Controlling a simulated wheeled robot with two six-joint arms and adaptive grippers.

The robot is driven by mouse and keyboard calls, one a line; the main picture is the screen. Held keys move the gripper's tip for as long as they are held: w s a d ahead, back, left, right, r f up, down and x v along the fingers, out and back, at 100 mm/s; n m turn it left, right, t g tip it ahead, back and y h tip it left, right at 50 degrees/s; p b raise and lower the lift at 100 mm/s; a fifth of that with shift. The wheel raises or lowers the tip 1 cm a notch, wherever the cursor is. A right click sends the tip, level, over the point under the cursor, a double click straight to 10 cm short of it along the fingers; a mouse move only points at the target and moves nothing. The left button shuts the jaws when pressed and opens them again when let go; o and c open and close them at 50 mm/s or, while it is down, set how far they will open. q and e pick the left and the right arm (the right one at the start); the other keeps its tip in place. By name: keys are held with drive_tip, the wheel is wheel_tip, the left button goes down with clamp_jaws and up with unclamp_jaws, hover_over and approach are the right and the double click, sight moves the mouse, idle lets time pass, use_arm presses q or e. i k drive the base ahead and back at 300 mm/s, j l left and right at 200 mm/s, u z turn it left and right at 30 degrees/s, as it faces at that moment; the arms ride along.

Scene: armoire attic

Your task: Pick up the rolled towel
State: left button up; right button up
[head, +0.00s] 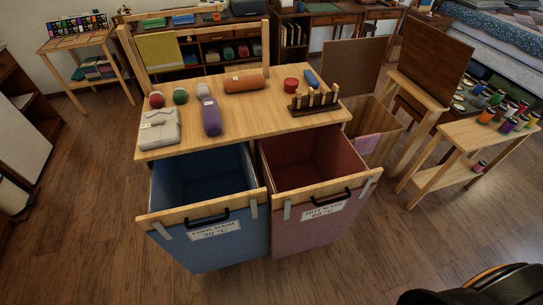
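Several rolled or bundled cloths lie on the light wood tabletop (275,108). An orange roll (245,84) with a small white label lies across the back middle. A purple roll (211,120), also with a small label, lies lengthwise at the left of the middle. A smaller blue roll (312,78) lies at the back right. I cannot tell which of them is the rolled towel.
A folded grey cloth (158,130), red and green balls, a red round tin (291,85) and a peg rack (314,103) share the tabletop. Below, blue (213,245) and red (322,226) wash bins stand pulled out in front. A bench with paint jars stands right.

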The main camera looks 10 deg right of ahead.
sight(212, 124)
drive_tip(key=i+j+u, duration=0.15)
drive_tip(key=i, duration=0.35)
drive_tip(key=j+z, duration=0.1)
drive_tip(key=j, duration=0.55)
drive_tip(key=k+j+z, duration=0.1)
drive_tip(key=j, duration=0.55)
drive_tip(key=k+j, duration=0.1)
drive_tip(key=j, duration=0.6)
drive_tip(key=i+z, duration=0.05)
